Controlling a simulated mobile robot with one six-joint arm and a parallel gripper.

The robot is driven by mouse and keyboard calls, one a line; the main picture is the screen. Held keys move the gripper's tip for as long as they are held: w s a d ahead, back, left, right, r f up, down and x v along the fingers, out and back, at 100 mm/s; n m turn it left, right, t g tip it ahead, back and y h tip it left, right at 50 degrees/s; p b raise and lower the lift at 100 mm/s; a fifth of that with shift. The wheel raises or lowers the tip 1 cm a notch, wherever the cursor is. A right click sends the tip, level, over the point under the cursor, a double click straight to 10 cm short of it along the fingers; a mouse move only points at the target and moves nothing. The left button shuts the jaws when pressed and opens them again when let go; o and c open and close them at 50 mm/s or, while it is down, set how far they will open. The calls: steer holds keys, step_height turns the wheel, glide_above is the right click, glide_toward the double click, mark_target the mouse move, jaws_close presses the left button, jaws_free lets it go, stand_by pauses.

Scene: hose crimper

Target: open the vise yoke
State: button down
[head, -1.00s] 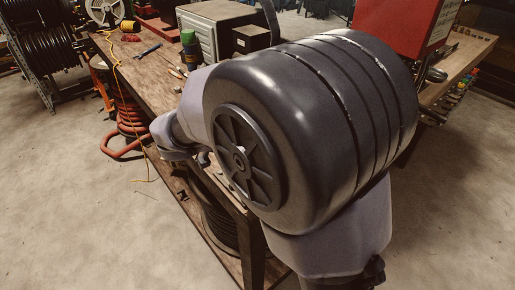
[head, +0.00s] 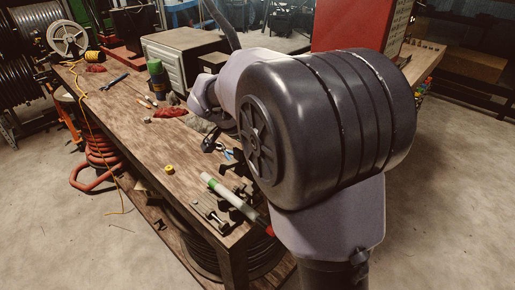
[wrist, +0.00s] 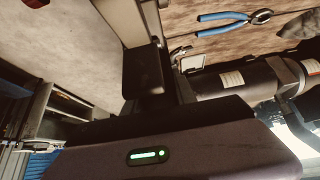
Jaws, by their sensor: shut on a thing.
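My gripper (wrist: 163,78) shows in the wrist view as dark fingers above its body with a green light. It is shut on a part mostly hidden between the fingers, which seems to be the vise yoke; its outline is not clear. A small metal hook (wrist: 180,52) shows close to the right of the fingers. A dark cylinder (wrist: 235,80) with pale labels lies further right; I cannot tell whether it belongs to the vise. In the head view my arm's large dark joint hides the gripper and whatever it holds.
The wooden bench (head: 140,125) carries a grey box (head: 185,48), a green-topped bottle (head: 158,78), a green and white tube (head: 222,190) and dark clamps (head: 235,205). Blue-handled pliers (wrist: 235,20) lie near my gripper. A red cabinet (head: 345,25) stands behind.

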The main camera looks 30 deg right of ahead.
stand_by(0.3)
steer(key=c, duration=1)
jaws_free()
steer(key=p+v, duration=0.5)
steer(key=v, duration=1.2)
steer(key=shift+p, duration=0.4)
steer(key=shift+a+r, duration=0.1)
steer(key=shift+a, duration=0.05)
steer(key=s+a+f+n+t+y+b, duration=0.2)
steer(key=s+a+f+n+y, duration=0.2)
steer(key=s, duration=0.6)
steer(key=s+a+f+n+t+y+b, duration=0.1)
steer(key=s+a+f+n+y, duration=0.3)
steer(key=s, duration=0.7)
step_height(320, 180, down, 2)
steer(key=shift+a+n+t+b, duration=0.4)
steer(key=shift+a+n+b, duration=0.25)
steer(key=shift+a+n, duration=0.45)
